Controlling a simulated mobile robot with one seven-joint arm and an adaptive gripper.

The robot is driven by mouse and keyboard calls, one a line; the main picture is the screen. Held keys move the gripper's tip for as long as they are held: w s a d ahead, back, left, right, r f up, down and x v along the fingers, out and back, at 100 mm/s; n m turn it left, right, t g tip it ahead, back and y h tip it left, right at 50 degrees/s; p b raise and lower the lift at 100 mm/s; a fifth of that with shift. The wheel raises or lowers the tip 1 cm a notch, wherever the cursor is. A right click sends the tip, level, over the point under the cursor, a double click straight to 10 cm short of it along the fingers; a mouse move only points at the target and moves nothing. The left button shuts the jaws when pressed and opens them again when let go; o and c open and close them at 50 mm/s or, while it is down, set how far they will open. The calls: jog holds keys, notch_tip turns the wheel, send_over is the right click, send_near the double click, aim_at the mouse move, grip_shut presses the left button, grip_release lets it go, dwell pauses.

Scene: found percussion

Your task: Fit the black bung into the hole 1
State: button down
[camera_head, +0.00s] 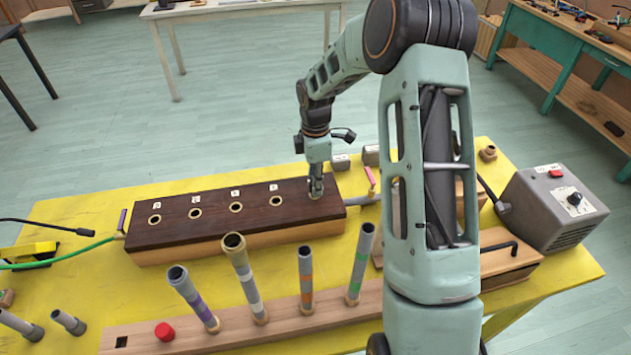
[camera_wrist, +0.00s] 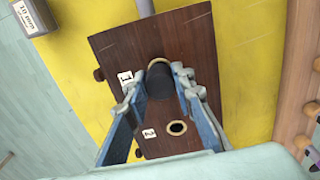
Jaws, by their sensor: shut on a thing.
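The black bung (camera_wrist: 181,80) is a dark cylinder between my fingers in the wrist view. My gripper (camera_wrist: 165,95) is shut on it; in the head view my gripper (camera_head: 316,188) points down at the right end of the dark wooden block (camera_head: 222,211). Hole 1 (camera_wrist: 158,62), beside the label 1 (camera_wrist: 125,76), shows only as a pale rim edge past the bung. The bung covers most of that hole; I cannot tell whether it is inside or just above. Hole 2 (camera_wrist: 177,127) is open, and the head view shows it too (camera_head: 276,201).
Several upright tubes stand in a wooden rack (camera_head: 135,337) in front of the block, near a red cap (camera_head: 165,331). A grey box with a dial (camera_head: 550,208) stands at the right. A pink-handled valve (camera_head: 371,180) is close right of my gripper. The yellow table (camera_head: 80,215) is partly clear at left.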

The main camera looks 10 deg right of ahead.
jog(key=shift+f+b, duration=0.5)
jog(key=shift+f, duration=0.4)
jog(key=c, duration=1.6)
grip_release()
jog(key=shift+r, duration=0.15)
notch_tip(320, 180, up, 12)
jog(key=shift+f, duration=0.1)
